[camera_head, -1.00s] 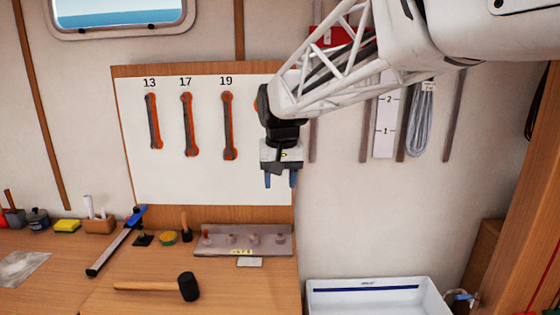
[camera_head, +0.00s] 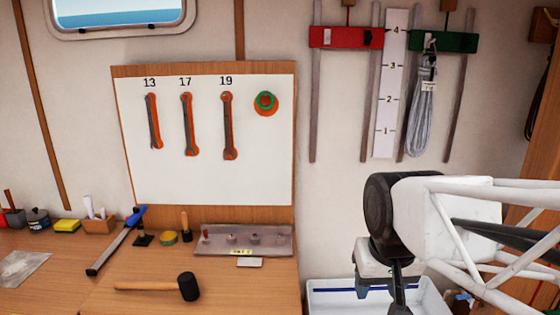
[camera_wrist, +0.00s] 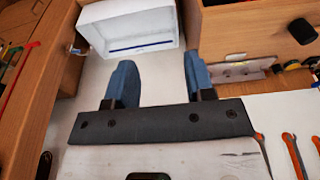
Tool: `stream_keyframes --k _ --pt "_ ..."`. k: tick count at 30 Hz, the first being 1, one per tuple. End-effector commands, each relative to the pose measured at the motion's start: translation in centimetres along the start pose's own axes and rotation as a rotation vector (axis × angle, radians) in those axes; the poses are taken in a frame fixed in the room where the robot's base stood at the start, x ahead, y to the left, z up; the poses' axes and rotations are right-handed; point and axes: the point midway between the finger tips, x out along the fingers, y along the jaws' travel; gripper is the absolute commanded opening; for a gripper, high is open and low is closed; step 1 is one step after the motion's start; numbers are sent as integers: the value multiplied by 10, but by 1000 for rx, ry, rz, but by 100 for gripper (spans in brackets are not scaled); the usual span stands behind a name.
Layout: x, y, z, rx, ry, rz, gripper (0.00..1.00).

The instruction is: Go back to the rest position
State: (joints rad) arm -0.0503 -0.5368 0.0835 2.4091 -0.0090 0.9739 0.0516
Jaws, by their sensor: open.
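My gripper (camera_wrist: 158,78) is open in the wrist view, with two blue fingers apart and nothing between them. In the head view my gripper (camera_head: 378,287) is at the lower right, in front of the white bin (camera_head: 325,297); its fingertips are partly hidden there. In the wrist view the bin (camera_wrist: 130,28) shows beyond the fingers. A grey coiled line (camera_head: 421,115) with a tag hangs from the green bracket (camera_head: 457,42) on the wall, well above the gripper.
A red bracket (camera_head: 334,38) and a numbered white strip (camera_head: 390,85) are on the wall. A mallet (camera_head: 188,287) and a metal tray (camera_head: 210,246) lie on the bench. The wall before the board is clear.

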Motion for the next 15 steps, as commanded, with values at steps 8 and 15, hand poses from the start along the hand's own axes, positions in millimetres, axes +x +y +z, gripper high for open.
stream_keyframes --k 8,15 --pt "19 18 57 19 17 11 49" --pt "24 21 68 22 20 13 49"
